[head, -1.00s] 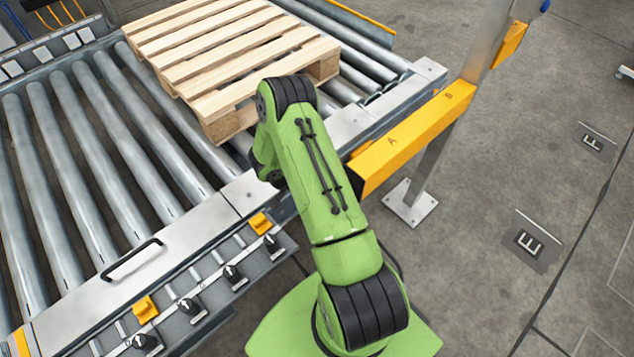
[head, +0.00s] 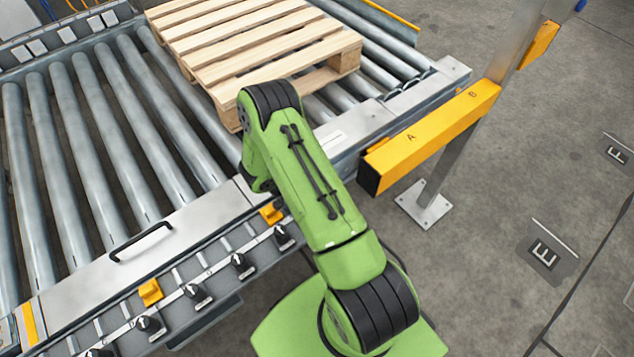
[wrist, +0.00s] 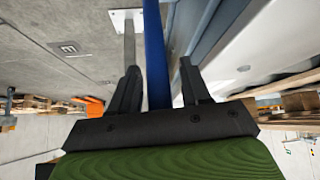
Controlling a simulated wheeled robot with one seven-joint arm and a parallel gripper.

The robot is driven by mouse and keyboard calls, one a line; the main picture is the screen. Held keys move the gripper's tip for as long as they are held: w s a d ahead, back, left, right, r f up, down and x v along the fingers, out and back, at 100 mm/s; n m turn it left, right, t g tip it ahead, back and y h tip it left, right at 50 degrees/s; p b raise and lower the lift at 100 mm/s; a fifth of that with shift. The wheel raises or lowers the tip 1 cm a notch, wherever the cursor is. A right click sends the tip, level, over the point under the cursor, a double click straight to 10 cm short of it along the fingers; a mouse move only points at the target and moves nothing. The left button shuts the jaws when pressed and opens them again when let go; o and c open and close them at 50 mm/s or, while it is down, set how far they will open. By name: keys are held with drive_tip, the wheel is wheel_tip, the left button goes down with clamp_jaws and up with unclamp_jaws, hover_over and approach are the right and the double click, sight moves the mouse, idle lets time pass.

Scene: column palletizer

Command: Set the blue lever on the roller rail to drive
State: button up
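In the wrist view my gripper (wrist: 160,68) has its two black fingers apart. A long blue bar (wrist: 155,40), which looks like the blue lever, runs from the top edge down between the fingers. Gaps show on both sides of it, so the fingers do not grip it. How deep it lies between them is hard to tell. The roller rail (head: 185,240) is a grey metal side rail with a black handle in the head view. No blue lever shows there. My green arm hides my gripper and part of the rail's edge.
A wooden pallet (head: 255,45) lies on the rollers (head: 95,150). A yellow beam (head: 430,138) marked A and B joins a grey post (head: 445,165) right of my arm. Black knobs (head: 240,263) and orange blocks (head: 150,292) line the rail. Floor at right is open.

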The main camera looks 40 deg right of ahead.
drive_tip(key=p+v, duration=0.4)
drive_tip(key=v, duration=1.1)
drive_tip(key=shift+a+r, duration=0.25)
drive_tip(key=shift+a, duration=0.05)
